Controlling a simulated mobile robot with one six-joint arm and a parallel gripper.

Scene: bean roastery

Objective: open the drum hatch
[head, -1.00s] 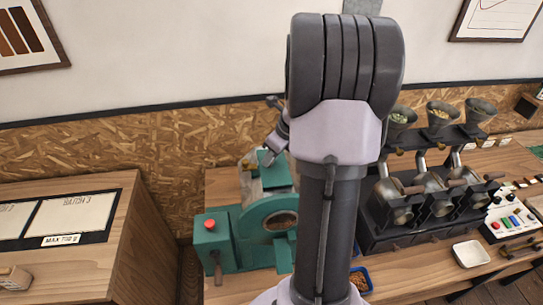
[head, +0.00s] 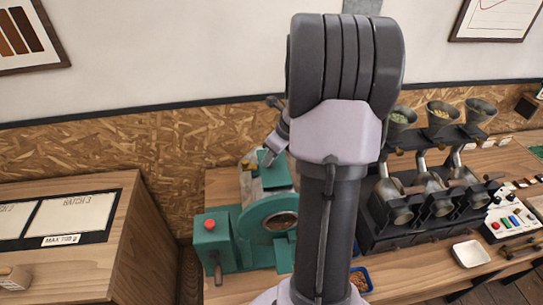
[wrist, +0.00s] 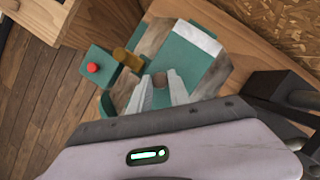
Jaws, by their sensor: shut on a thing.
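The green roaster (head: 268,207) stands on the wooden counter in the head view, with a round front opening showing brown beans. My arm covers its right side. In the wrist view the roaster (wrist: 205,68) lies beyond my fingers. My gripper (wrist: 165,82) is at the roaster, its two pale fingers close together with a small brownish part between them. This part appears to be the handle of the drum hatch, but it is mostly hidden. I cannot tell how far the hatch stands open.
A red button (head: 210,224) sits on a green box at the roaster's left. A dark rack with several funnels (head: 440,117) stands right of my arm, with a white dish (head: 470,253) in front. A wooden cabinet (head: 130,240) is at left. A blue tray (head: 360,279) is partly hidden.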

